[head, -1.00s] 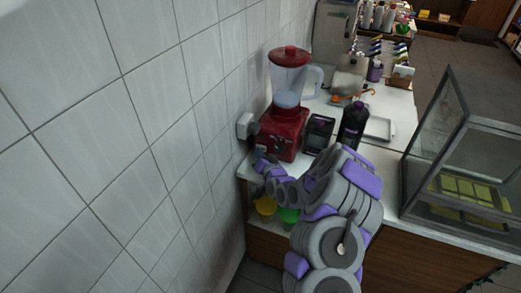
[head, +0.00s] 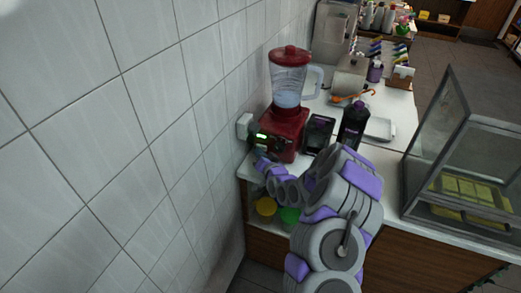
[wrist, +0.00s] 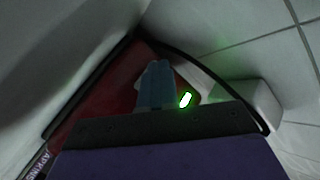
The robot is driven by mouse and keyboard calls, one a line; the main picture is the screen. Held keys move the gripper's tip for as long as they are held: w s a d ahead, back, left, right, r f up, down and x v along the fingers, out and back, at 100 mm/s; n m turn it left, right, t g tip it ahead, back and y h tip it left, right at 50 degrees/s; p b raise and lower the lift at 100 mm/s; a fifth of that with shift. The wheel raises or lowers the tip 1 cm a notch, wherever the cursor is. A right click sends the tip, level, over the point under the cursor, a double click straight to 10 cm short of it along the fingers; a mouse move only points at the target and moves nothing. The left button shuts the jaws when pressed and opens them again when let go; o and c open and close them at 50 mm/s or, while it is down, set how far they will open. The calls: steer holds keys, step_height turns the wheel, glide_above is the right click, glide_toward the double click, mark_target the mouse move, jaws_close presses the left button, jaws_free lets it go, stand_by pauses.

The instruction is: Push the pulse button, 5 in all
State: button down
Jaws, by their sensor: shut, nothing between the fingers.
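A red blender (head: 283,133) with a clear jar and red lid stands against the tiled wall. A small green-lit display (head: 262,137) glows on its front base; it also shows as a bright green mark in the wrist view (wrist: 185,100). My gripper (head: 261,159) is just below the display, close to the front of the base. In the wrist view my gripper's fingers (wrist: 158,82) are together and empty, pointing at the red base (wrist: 95,95). The pulse button cannot be made out; the fingers may cover it. Contact with the base cannot be told.
A white wall box (head: 243,126) is left of the blender. A dark device (head: 319,133) and a dark bottle (head: 353,126) stand to its right. A glass case (head: 462,150) is farther right on the counter. Yellow (head: 266,206) and green (head: 289,216) items sit below.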

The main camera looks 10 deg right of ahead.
steer(key=shift+s, duration=0.1)
steer(key=shift+s+a+p, duration=0.4)
steer(key=shift+s, duration=0.25)
steer(key=shift+s+a+p, duration=0.5)
steer(key=shift+s+a, duration=0.3)
steer(key=shift+s, duration=0.25)
steer(key=shift+s+a+p, duration=0.5)
steer(key=shift+s+a, duration=0.25)
steer(key=shift+s, duration=0.25)
stand_by(1.2)
